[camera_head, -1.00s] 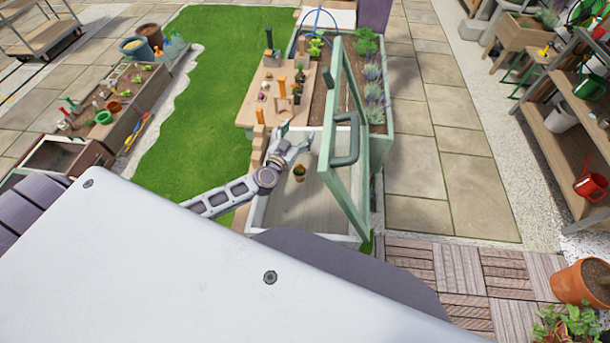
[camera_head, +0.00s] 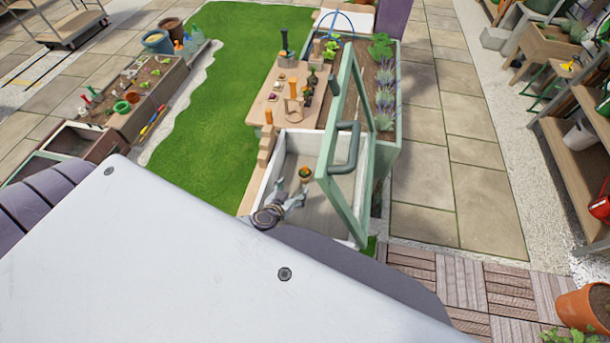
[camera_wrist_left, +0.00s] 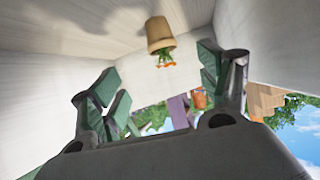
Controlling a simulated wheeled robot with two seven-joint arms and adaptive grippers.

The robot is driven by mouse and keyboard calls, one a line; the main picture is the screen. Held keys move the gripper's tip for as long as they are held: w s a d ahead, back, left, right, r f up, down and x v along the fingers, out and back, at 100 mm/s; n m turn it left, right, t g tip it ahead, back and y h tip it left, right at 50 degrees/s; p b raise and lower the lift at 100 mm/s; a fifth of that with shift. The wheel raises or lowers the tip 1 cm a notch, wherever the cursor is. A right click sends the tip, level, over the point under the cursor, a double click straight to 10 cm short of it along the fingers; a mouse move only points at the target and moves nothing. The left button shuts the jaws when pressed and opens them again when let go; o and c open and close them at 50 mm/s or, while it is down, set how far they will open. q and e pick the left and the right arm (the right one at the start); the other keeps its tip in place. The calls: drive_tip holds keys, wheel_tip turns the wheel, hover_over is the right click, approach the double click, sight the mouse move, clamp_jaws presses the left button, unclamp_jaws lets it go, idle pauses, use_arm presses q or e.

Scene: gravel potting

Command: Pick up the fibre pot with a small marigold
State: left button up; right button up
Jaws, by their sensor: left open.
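The fibre pot with a small marigold (camera_head: 305,174) stands on the floor of a pale wooden cold frame (camera_head: 327,206). It is small and tan, with green leaves and orange petals. In the left wrist view the pot (camera_wrist_left: 160,34) appears upside down, beyond and between the fingers, apart from them. My left gripper (camera_head: 297,197) is inside the frame box, just on the near side of the pot. In the left wrist view its green-padded fingers (camera_wrist_left: 162,88) are spread wide with nothing between them. My right gripper is not in view.
The green-framed lid (camera_head: 345,150) with its dark handle stands raised along the right side of the box. The box walls surround the pot closely. A wooden table (camera_head: 262,112) with small pots and tools adjoins the far end. Lawn (camera_head: 222,100) lies to the left.

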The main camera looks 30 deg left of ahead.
sight(304, 174)
use_arm(q)
drive_tip(key=shift+f, duration=0.1)
idle(0.3)
drive_tip(key=shift+b+x, duration=0.8)
drive_tip(key=shift+x, duration=3.5)
drive_tip(key=shift+a, duration=0.1)
drive_tip(key=shift+a+b+x, duration=0.2)
drive_tip(key=shift+b+x, duration=0.5)
drive_tip(key=shift+x, duration=1.9)
drive_tip(key=shift+c, duration=0.2)
drive_tip(key=c, duration=1.1)
drive_tip(key=shift+r, duration=0.3)
